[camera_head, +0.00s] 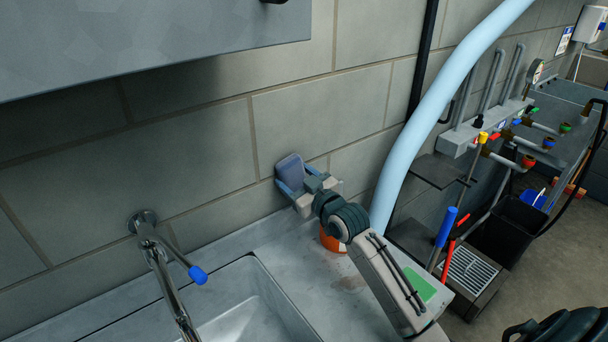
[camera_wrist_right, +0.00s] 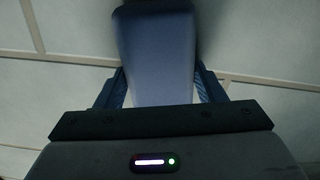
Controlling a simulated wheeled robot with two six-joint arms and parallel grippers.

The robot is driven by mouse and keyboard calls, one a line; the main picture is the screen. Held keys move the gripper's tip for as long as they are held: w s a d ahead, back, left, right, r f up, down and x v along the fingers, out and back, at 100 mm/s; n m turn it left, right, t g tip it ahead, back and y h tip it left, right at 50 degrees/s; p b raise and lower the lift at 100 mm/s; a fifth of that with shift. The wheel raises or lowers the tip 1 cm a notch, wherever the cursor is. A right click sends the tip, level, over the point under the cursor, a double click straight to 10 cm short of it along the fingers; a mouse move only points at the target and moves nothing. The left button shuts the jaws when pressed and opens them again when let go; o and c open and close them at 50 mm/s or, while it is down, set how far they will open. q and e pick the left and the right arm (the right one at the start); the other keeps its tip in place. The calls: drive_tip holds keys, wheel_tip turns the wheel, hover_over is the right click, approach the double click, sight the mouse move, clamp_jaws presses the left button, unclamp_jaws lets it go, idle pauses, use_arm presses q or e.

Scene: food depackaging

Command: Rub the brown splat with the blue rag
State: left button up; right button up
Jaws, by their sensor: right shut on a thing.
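My right gripper (camera_head: 290,184) is raised in front of the tiled wall, above the back of the counter. It is shut on the blue rag (camera_head: 291,169), a flat blue-grey block. In the right wrist view the rag (camera_wrist_right: 156,58) sits between the two blue fingers (camera_wrist_right: 160,88) and sticks out ahead of them. The brown splat (camera_head: 349,283) is a faint brownish stain on the grey counter, just left of my right forearm and below the gripper in the picture. My forearm may hide part of it. My left gripper is not in view.
An orange container (camera_head: 331,240) stands on the counter behind my right wrist. A green sponge-like pad (camera_head: 417,284) lies right of my forearm. The sink (camera_head: 235,310) and chrome tap (camera_head: 160,255) are at left. A light-blue pipe (camera_head: 410,150) rises at right.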

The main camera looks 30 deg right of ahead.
drive_tip(key=shift+a+r, duration=0.1)
drive_tip(key=shift+a, duration=0.3)
drive_tip(key=shift+s+p, duration=0.65)
drive_tip(key=s+p, duration=0.1)
drive_tip(key=s, duration=0.1)
drive_tip(key=s+p, duration=0.1)
drive_tip(key=shift+s+d, duration=0.35)
drive_tip(key=shift+s, duration=0.35)
